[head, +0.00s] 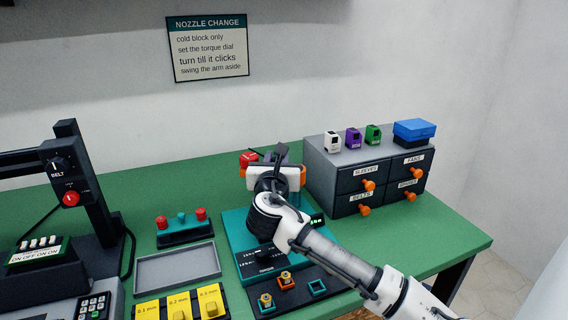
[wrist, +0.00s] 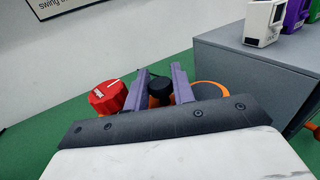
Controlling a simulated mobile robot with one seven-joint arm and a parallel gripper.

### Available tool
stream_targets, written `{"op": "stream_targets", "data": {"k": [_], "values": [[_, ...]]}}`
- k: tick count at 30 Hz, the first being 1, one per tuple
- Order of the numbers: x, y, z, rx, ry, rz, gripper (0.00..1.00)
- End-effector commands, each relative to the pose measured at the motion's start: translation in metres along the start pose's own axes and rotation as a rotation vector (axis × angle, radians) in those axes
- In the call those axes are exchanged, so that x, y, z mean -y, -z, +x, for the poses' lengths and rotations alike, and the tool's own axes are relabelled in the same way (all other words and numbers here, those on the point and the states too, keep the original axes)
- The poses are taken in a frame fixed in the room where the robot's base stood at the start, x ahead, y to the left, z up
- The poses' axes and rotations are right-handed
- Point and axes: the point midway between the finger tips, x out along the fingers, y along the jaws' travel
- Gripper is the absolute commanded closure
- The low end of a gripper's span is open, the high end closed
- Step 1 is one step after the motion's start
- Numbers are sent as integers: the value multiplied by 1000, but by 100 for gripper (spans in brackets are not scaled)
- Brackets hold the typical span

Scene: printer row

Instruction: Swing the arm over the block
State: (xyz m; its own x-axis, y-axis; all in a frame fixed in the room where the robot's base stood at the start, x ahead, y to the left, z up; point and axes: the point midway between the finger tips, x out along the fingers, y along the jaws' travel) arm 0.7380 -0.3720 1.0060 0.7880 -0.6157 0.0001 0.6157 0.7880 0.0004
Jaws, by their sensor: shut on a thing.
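In the wrist view, the two grey-purple fingers of my gripper (wrist: 160,75) are closed around a black knob (wrist: 161,94). In the head view my white hand (head: 276,176) is over the back of the teal station (head: 233,222), hiding the knob and most of what stands there. A red dial (wrist: 108,97) with a white pointer mark is left of the fingers. It also shows in the head view (head: 248,159). An orange round part (wrist: 207,89) is behind the right finger. I cannot make out the block or the swing arm's full shape.
A grey drawer cabinet (head: 322,170) with orange knobs stands close on the right, with small boxes on top. A grey tray (head: 178,267), yellow nozzle holders (head: 180,307) and a dark machine (head: 70,255) are at the left. Green table (head: 440,240) is clear at the right.

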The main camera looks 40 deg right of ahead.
Motion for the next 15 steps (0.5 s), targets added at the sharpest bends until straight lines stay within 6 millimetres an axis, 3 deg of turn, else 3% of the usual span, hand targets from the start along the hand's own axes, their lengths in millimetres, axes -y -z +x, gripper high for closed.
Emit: {"op": "stream_targets", "data": {"k": [15], "values": [[2, -2, -15, -2, -467, -7, 100]]}}
